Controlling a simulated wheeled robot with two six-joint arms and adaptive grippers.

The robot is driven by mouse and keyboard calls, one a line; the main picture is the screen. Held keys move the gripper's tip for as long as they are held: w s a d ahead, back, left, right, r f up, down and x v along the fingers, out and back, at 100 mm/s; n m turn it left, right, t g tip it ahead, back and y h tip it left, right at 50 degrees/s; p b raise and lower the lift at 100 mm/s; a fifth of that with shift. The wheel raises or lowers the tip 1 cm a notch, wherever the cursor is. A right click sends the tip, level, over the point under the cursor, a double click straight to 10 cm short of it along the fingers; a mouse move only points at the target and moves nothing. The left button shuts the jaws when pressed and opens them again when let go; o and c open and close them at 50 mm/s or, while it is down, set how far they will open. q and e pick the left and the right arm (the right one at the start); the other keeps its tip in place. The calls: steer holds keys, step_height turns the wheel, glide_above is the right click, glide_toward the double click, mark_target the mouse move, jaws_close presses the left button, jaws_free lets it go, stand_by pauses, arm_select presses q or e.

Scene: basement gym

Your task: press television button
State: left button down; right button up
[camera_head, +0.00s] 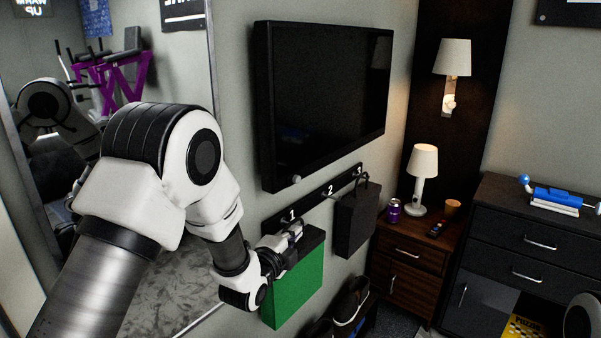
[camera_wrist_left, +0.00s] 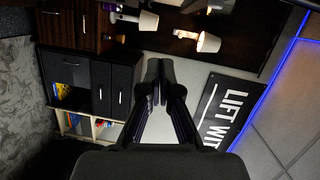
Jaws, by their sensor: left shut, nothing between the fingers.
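The television (camera_head: 325,100) is mounted on the wall, its screen dark. A small round pale knob (camera_head: 297,180), which looks like its button, sits at the lower left of its frame. My left gripper (camera_head: 296,230) is below that knob and apart from it, in front of the hook rail and the green bag. In the left wrist view its fingers (camera_wrist_left: 160,72) are together with nothing between them. That view does not show the television. My right gripper is not in view.
A numbered hook rail (camera_head: 325,196) runs below the television. A green bag (camera_head: 295,290) and a black bag (camera_head: 355,222) hang there. A lit lamp (camera_head: 421,175), a purple can (camera_head: 393,211) and a remote (camera_head: 437,229) stand or lie on the wooden nightstand (camera_head: 408,252). A mirror is left.

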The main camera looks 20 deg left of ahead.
mark_target(298, 180)
arm_select(q)
step_height(298, 180, up, 6)
steer(key=w+m+t, duration=0.1)
steer(key=shift+w+d+r+p, duration=0.15)
steer(key=shift+p, duration=0.25)
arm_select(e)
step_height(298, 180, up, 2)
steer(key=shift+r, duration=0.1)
arm_select(q)
steer(key=w+a+p, duration=0.3)
steer(key=w+p, duration=0.1)
steer(key=w, duration=0.7)
steer(key=shift+p, duration=0.4)
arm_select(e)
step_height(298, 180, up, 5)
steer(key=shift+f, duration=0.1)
arm_select(q)
steer(key=shift+w+d, duration=0.1)
steer(key=shift+d, duration=0.05)
